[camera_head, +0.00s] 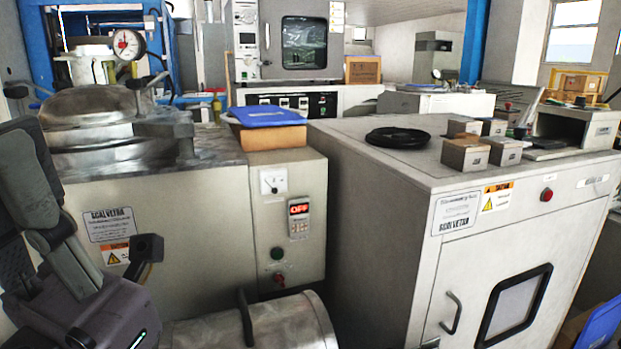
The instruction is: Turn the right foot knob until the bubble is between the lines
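The head view does not show a foot knob, a bubble or level lines that I can make out. My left arm comes in along the left edge and bends down to a dark wrist with a small green light at the lower left. A dark angled piece (148,250) stands just beyond that wrist, in front of the steel machine. I cannot tell whether it is a finger of my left gripper or a part of the machine. No pair of fingertips and no held thing shows. My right gripper is out of view.
The steel vessel machine (180,215) with a gauge (127,44) stands close on the left. A metal cylinder (265,325) lies low in front. The large grey cabinet (380,225) fills the right, with a black coil (398,138) and small boxes (466,154) on top. A narrow gap separates the machines.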

